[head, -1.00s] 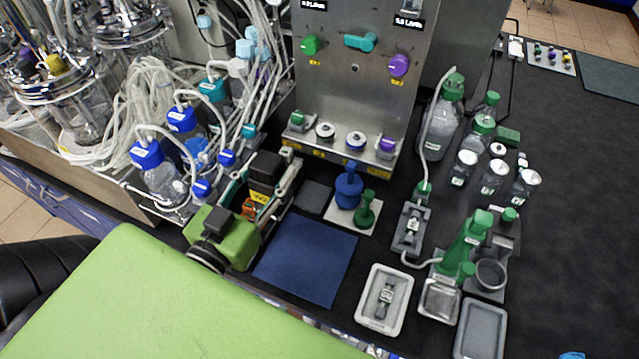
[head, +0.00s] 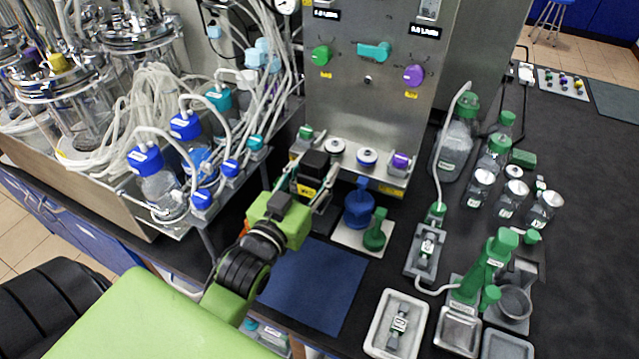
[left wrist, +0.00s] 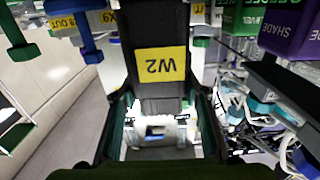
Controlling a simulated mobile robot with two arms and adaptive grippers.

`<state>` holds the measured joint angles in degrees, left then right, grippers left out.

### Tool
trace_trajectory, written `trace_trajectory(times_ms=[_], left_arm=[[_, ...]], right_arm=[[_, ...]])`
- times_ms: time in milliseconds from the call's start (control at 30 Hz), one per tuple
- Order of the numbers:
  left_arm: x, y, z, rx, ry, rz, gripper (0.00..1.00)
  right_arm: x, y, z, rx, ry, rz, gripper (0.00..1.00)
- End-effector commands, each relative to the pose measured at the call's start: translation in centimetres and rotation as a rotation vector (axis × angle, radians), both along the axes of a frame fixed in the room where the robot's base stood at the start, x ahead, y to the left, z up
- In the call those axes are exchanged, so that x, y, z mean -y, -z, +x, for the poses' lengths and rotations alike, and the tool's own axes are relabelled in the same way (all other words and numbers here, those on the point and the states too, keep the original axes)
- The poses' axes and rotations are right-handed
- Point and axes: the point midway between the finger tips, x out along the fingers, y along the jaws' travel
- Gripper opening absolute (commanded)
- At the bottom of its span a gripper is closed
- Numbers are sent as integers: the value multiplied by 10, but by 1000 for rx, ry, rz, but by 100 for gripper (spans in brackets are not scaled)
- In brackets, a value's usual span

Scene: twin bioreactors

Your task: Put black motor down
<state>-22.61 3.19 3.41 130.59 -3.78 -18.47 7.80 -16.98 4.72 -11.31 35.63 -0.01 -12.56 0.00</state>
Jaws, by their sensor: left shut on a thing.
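The black motor (head: 315,162) with a yellow label shows in front of the steel cabinet, left of the blue and green stands. My left gripper (head: 308,187), on a green wrist, is shut on it. In the left wrist view the motor (left wrist: 150,25) stretches up between the two fingers (left wrist: 163,125), and its yellow label reads W2 upside down. The dark pad beside the stands is largely hidden by the motor and gripper. I cannot tell whether the motor's underside touches it. My right gripper is in neither view.
A blue mat (head: 315,285) lies clear in front. The blue stand (head: 359,205) and green stand (head: 375,232) are close on the right. Bottles with tubing (head: 160,185) crowd the left. The steel cabinet (head: 375,95) rises behind. Pale trays (head: 395,325) lie front right.

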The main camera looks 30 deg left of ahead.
Motion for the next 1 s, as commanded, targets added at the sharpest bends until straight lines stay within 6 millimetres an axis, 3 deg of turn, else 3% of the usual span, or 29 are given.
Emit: trace_trajectory(times_ms=[267, 533, 1000], left_arm=[[3, 11, 13, 10, 1, 0, 0], [3, 41, 16, 10, 1, 1, 0], [3, 49, 15, 11, 1, 1, 0]], right_arm=[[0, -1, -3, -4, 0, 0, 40], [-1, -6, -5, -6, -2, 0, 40], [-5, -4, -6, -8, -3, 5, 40]])
